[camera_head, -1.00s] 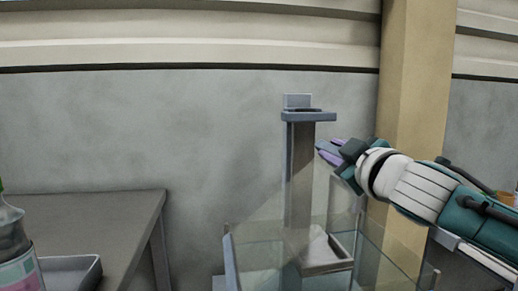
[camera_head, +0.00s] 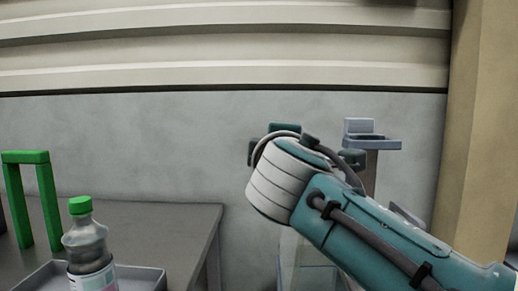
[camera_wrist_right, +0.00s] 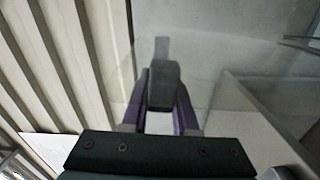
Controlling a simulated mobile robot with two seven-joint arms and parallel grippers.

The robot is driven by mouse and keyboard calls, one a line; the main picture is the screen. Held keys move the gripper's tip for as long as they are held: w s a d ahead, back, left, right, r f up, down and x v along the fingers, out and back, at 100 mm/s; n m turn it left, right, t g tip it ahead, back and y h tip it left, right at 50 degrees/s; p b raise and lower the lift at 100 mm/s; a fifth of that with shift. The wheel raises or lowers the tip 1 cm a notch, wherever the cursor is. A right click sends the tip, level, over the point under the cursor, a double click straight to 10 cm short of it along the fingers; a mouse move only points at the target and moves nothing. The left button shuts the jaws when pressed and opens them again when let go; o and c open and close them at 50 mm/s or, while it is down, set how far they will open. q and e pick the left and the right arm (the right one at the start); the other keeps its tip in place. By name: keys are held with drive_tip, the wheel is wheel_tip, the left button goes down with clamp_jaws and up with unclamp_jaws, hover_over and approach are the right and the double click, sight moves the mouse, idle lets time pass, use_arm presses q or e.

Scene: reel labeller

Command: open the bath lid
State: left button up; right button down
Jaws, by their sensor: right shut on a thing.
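The glass bath (camera_head: 300,262) stands low in the middle of the head view, mostly hidden behind my right arm. In the right wrist view, a clear pane (camera_wrist_right: 215,50), which looks like the bath lid, spreads beyond my fingers. My right gripper (camera_wrist_right: 162,95) is shut, with its purple fingers on either side of a grey block-like handle (camera_wrist_right: 163,82) in front of the pane. In the head view my right wrist hides the fingers and the handle. How far the lid is tilted cannot be told. My left gripper is not in view.
A grey column with a bracket (camera_head: 372,140) rises behind my right arm. At the left, a grey table (camera_head: 185,225) holds a tray (camera_head: 140,275), a green-capped bottle (camera_head: 88,245) and a green frame (camera_head: 48,200). A tan pillar (camera_head: 485,150) stands at the right.

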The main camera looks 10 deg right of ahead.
drive_tip(key=shift+w+a+r+n, duration=0.1)
drive_tip(key=shift+a+n, duration=0.05)
drive_tip(key=shift+a, duration=0.3)
drive_tip(key=shift+w+a+n, duration=0.1)
drive_tip(key=shift+a+n, duration=0.05)
drive_tip(key=shift+a, duration=0.25)
drive_tip(key=c, duration=0.7)
unclamp_jaws()
drive_tip(key=shift+d, duration=0.1)
drive_tip(key=v, duration=1)
drive_tip(key=shift+d, duration=0.1)
